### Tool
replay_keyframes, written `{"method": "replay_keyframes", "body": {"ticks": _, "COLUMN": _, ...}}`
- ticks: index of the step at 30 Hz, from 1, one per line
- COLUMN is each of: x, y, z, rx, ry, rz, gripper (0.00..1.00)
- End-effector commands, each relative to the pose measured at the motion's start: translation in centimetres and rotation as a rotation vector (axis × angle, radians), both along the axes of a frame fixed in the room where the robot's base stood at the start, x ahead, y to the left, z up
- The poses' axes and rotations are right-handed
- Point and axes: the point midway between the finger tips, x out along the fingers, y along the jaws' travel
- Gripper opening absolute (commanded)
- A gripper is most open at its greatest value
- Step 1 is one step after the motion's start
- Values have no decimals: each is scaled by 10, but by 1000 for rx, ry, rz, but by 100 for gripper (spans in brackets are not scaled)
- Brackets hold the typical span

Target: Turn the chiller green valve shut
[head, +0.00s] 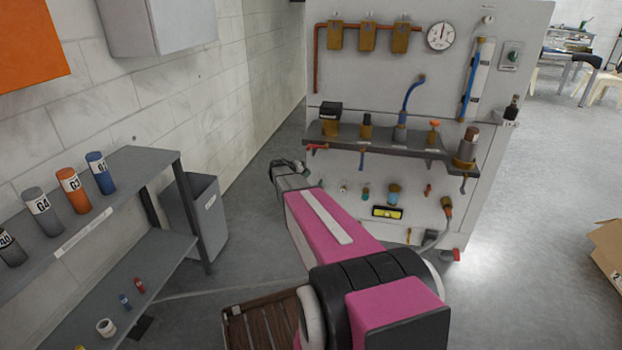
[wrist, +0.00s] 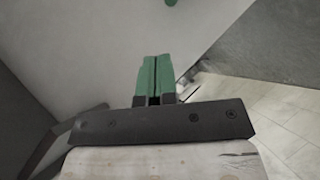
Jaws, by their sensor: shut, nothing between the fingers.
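My gripper (head: 292,167) is in front of the lower left part of the white panel (head: 425,88) in the head view. In the wrist view its two green fingers (wrist: 155,75) are shut together with nothing between them. A small green piece (wrist: 170,3) shows at the top edge of the wrist view, mostly cut off, apart from and beyond the fingertips. I cannot tell for sure if it is the chiller green valve. In the head view a row of small fittings (head: 366,192) sits low on the panel; no green valve handle is clear among them.
A grey shelf (head: 405,143) with several fittings sticks out of the panel above my gripper. A grey bin (head: 208,215) and a rack with labelled cylinders (head: 68,178) stand at left. A wooden slatted piece (head: 262,325) is low in front. Floor at right is open, with a cardboard box (head: 608,250).

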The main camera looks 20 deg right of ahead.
Motion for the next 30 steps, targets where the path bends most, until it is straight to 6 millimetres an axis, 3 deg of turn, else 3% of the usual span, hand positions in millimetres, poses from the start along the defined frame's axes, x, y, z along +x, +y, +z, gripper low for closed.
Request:
{"method": "replay_keyframes", "body": {"ticks": 6, "x": -16, "y": 38, "z": 22, "rx": -1, "ry": 0, "rz": 2, "gripper": 0}}
{"method": "replay_keyframes", "body": {"ticks": 13, "x": -24, "y": 61, "z": 35, "rx": 0, "ry": -1, "rz": 1, "gripper": 0}}
{"method": "replay_keyframes", "body": {"ticks": 14, "x": -24, "y": 63, "z": 36, "rx": 0, "ry": -1, "rz": 1, "gripper": 3}}
{"method": "replay_keyframes", "body": {"ticks": 17, "x": -25, "y": 66, "z": 34, "rx": 11, "ry": 4, "rz": 9, "gripper": 36}}
{"method": "replay_keyframes", "body": {"ticks": 18, "x": -25, "y": 67, "z": 30, "rx": 25, "ry": 9, "rz": 20, "gripper": 43}}
{"method": "replay_keyframes", "body": {"ticks": 23, "x": -24, "y": 73, "z": -8, "rx": 161, "ry": 46, "rz": 138, "gripper": 43}}
{"method": "replay_keyframes", "body": {"ticks": 30, "x": -22, "y": 102, "z": -76, "rx": 450, "ry": -10, "rz": 443, "gripper": 43}}
